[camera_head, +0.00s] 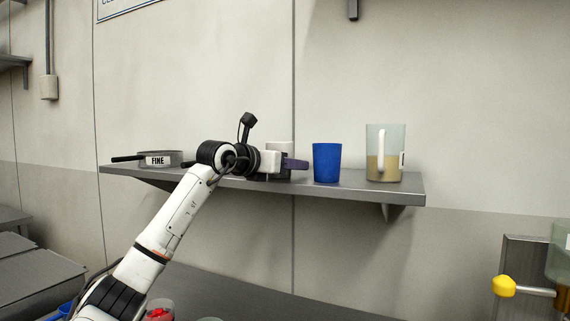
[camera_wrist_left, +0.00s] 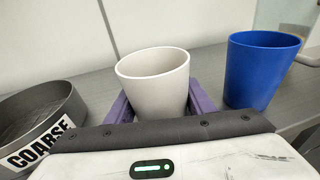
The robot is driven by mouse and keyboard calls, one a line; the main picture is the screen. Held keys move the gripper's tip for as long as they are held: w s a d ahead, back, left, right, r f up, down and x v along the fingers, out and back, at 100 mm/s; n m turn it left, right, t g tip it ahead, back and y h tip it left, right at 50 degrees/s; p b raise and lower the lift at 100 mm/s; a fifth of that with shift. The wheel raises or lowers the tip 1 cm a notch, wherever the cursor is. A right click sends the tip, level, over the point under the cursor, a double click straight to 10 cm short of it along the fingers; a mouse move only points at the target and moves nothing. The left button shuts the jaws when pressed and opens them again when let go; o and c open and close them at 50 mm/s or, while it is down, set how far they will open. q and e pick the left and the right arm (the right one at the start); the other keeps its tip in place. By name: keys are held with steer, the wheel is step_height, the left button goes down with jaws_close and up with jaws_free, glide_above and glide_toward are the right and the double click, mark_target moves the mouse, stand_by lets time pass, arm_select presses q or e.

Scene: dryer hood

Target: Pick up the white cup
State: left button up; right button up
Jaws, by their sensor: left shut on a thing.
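The white cup (camera_wrist_left: 155,90) stands upright between the purple fingers of my left gripper (camera_wrist_left: 160,105) in the left wrist view. The fingers are shut on it, one on each side. In the head view, the left gripper (camera_head: 290,164) reaches the wall shelf, and only the top of the white cup (camera_head: 279,146) shows behind it. The cup's base is hidden, so I cannot tell whether it touches the shelf. My right gripper is in neither view.
A blue cup (camera_head: 327,163) stands close to the right of the gripper on the grey shelf (camera_head: 353,187). A measuring jug (camera_head: 386,153) with brownish contents is farther right. A pan labelled FINE (camera_head: 160,158) is at the left. A round tray labelled COARSE (camera_wrist_left: 40,125) lies beside the cup.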

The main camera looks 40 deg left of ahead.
arm_select(q)
step_height(320, 180, up, 10)
steer(key=p, duration=0.1)
stand_by(0.4)
steer(key=shift+f, duration=0.1)
